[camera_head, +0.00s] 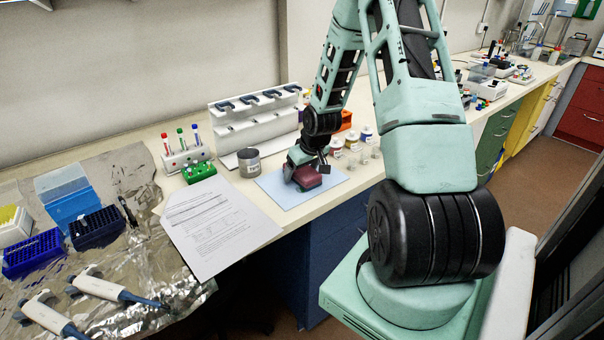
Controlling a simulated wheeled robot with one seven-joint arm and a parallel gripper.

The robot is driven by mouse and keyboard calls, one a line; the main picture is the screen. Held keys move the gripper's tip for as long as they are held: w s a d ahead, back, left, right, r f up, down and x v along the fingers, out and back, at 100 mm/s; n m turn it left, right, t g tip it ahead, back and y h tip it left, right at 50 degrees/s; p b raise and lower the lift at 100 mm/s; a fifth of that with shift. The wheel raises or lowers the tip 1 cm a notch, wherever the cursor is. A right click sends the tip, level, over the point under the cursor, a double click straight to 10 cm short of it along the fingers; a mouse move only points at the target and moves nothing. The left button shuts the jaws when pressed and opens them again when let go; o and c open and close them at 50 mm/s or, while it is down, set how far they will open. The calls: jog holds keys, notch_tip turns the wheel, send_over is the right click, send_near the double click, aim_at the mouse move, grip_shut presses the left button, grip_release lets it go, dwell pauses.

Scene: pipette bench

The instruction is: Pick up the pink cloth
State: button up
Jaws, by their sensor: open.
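The pink cloth (307,178) is a small dark-pink folded bundle on a light blue mat (272,187) on the bench. My gripper (309,172) is open and low over the mat, right at the cloth. Its fingers stand at the cloth's left and right sides and partly hide it. I cannot tell whether the fingers touch the cloth.
A grey metal tin (249,163) stands left of the mat, and small bottles (351,141) stand right of it. A white pipette stand (257,119) is behind. Printed paper (215,222) overhangs the front edge. Tube racks (199,172) and pipettes (118,290) are further left.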

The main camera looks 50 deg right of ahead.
jog(key=c, duration=1.1)
jog(key=shift+r, duration=0.15)
notch_tip(320, 180, up, 10)
jog(key=shift+f, duration=0.1)
jog(key=shift+o, duration=0.8)
jog(key=shift+c, duration=0.6)
jog(key=shift+w, duration=0.1)
